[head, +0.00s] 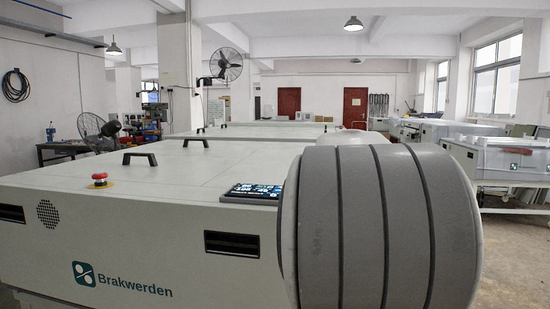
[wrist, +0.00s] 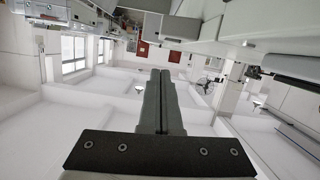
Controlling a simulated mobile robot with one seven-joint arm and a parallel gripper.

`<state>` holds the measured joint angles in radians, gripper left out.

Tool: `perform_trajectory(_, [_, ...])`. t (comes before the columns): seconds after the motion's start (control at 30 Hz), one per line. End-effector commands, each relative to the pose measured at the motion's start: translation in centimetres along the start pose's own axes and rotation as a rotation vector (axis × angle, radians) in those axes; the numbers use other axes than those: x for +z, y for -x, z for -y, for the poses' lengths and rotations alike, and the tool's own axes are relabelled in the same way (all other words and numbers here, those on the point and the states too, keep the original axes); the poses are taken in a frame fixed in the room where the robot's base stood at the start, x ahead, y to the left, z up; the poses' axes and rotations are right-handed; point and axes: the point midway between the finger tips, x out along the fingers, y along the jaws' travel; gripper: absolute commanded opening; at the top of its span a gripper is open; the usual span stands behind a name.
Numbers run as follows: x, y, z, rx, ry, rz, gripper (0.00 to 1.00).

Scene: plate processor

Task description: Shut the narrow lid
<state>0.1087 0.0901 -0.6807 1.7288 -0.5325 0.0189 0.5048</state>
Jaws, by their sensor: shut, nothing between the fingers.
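The white Brakwerden plate processor (head: 150,240) fills the lower left of the head view. Its top is flat, with a front black handle (head: 139,157) and a further black handle (head: 196,142). I cannot tell which panel is the narrow lid, and no raised lid is clear in the head view. My gripper shows in the wrist view, its two dark fingers (wrist: 160,75) pressed together and empty. It is not visible in the head view. The wrist view is upside down, with pale machine surfaces (wrist: 225,48) along its upper edge, apart from the fingertips in the picture.
My large grey arm link hides the right part of the processor in the head view. A red stop button (head: 100,179) and a lit display (head: 254,191) sit on the processor. A black fan (head: 98,128) stands behind left. More machines (head: 505,160) stand at right.

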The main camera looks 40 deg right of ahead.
Motion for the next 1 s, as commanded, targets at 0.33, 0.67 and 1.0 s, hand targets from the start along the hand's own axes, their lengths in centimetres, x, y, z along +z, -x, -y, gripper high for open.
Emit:
perform_trajectory(0.33, [3.0, -1.1, -0.4, -0.017, -0.082, 0.001, 0.00])
perform_trajectory(0.67, [4.1, -1.5, -0.2, -0.027, -0.111, 0.003, 0.00])
perform_trajectory(1.0, [4.6, -1.6, -0.2, -0.027, -0.112, 0.013, 0.00])
